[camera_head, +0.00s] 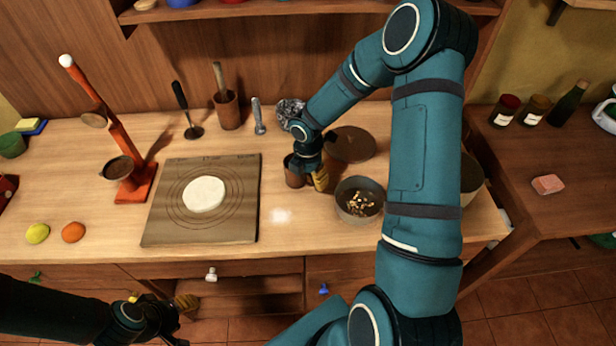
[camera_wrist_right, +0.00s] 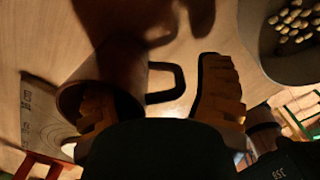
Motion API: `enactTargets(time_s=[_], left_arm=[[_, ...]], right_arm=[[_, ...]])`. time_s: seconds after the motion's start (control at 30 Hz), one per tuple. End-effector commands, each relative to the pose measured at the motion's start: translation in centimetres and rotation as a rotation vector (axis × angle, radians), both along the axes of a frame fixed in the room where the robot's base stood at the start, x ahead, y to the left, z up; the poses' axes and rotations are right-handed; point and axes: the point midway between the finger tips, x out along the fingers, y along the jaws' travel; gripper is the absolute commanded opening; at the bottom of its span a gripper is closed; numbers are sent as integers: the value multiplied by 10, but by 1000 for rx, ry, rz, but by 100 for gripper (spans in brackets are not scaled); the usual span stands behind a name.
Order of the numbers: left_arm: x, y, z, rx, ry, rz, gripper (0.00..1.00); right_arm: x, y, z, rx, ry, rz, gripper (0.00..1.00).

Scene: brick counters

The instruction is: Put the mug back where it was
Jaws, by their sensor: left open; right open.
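The brown mug (camera_head: 294,173) stands on the wooden counter, right of the baking board. My right gripper (camera_head: 308,176) is down at it, partly hiding it. In the right wrist view the mug (camera_wrist_right: 104,72) has a dark handle (camera_wrist_right: 167,84) reaching between my open fingers. One finger shows within the mug's rim and the other is beyond the handle; whether either touches the mug I cannot tell. My left gripper (camera_head: 170,318) is open and empty, low in front of the counter, away from the mug.
A pot with pale pieces (camera_head: 359,198) stands close right of the mug, with a round brown lid (camera_head: 350,143) behind. White powder (camera_head: 280,215) lies in front. Left are a board (camera_head: 160,230) with dough (camera_head: 204,194) and an orange stand (camera_head: 122,150).

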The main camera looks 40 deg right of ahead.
Motion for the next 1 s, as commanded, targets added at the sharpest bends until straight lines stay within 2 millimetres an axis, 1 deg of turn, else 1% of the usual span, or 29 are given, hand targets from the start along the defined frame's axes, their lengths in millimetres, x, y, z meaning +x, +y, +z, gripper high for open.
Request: enactTargets(time_s=[0.4,0.53,0.6,0.73,1.0], left_arm=[[0,0,14,-3,0,-2,47],[-1,1,17,-3,0,-1,47],[-1,1,17,-4,0,-1,47],[-1,1,18,-4,0,-1,47],[-1,1,18,-4,0,-1,47]], right_arm=[[0,0,82,-2,-5,-1,66],[0,1,102,-2,-4,-1,66],[-1,1,109,-1,-3,-1,66],[-1,1,116,0,-2,1,66],[-1,1,117,1,-2,1,66]])
